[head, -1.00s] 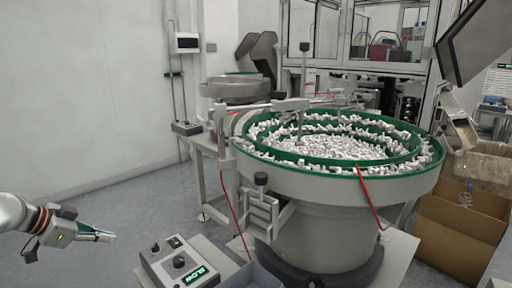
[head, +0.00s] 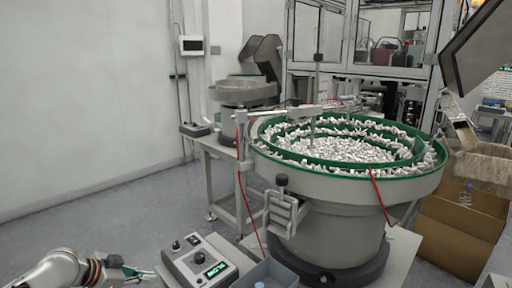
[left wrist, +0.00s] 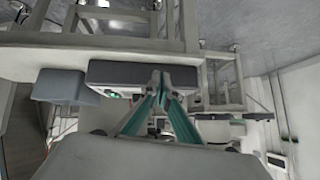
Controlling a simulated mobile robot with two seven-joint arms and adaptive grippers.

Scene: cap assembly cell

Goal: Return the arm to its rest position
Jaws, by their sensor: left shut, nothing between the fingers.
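My left arm (head: 60,268) comes in low at the left of the head view. Its left gripper (head: 146,272) is at the bottom, just left of the grey control box (head: 206,262) with knobs and a green display. In the left wrist view the gripper's (left wrist: 160,80) two green-sided fingers converge to closed tips with nothing between them. The tips appear in front of the dark side of a box; I cannot tell whether they touch it. My right gripper is not in view.
A large bowl feeder (head: 335,190) with a green rim holds many small white parts. A grey-blue bin (head: 268,274) is right of the control box, and a cardboard box (head: 462,232) stands at the right. The floor (head: 120,220) at left is clear.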

